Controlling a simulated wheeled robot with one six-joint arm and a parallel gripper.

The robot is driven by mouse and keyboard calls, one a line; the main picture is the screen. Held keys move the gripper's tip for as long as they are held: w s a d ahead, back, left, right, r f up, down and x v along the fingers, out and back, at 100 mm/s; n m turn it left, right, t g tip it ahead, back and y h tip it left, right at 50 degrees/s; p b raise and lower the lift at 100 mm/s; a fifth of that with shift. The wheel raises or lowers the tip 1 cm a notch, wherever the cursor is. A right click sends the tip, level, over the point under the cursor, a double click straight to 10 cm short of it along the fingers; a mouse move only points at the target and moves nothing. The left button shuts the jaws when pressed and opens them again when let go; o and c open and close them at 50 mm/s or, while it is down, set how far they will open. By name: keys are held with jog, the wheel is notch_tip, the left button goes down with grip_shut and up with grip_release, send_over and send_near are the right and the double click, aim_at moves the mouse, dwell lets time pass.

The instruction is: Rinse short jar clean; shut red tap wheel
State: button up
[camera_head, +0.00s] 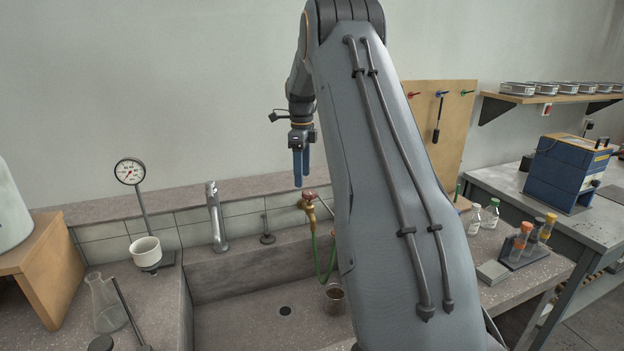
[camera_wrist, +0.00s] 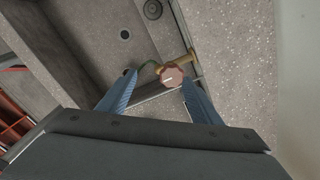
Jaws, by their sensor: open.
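The red tap wheel (camera_head: 309,196) sits on a brass tap at the back of the sink, with a green hose (camera_head: 331,262) hanging from it. A brownish short jar (camera_head: 334,299) stands in the sink under the hose, partly hidden by my arm. I cannot tell whether water runs or how clean the jar is. My gripper (camera_head: 301,182) is open and empty, pointing down above the tap. In the wrist view the wheel (camera_wrist: 171,76) shows between the fingertips (camera_wrist: 158,79), nearer the right one, seemingly below them and untouched.
A gauge stand (camera_head: 131,172) and flask (camera_head: 106,303) are left of the sink. Bottles (camera_head: 490,214) and a tube rack (camera_head: 526,250) stand on the right.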

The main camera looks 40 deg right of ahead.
aim_at(310, 192)
jog(key=d, duration=0.1)
jog(key=d+m, duration=0.2)
jog(key=shift+w+r+p, duration=0.25)
jog(key=shift+r+p, duration=0.05)
jog(key=shift+r, duration=0.05)
jog(key=shift+d+f, duration=0.1)
jog(key=shift+f, duration=0.1)
jog(key=shift+f+p, duration=1.5)
jog(key=shift+f, duration=2.1)
jog(key=c, duration=0.9)
jog(key=shift+d, duration=0.1)
jog(key=shift+c, duration=0.7)
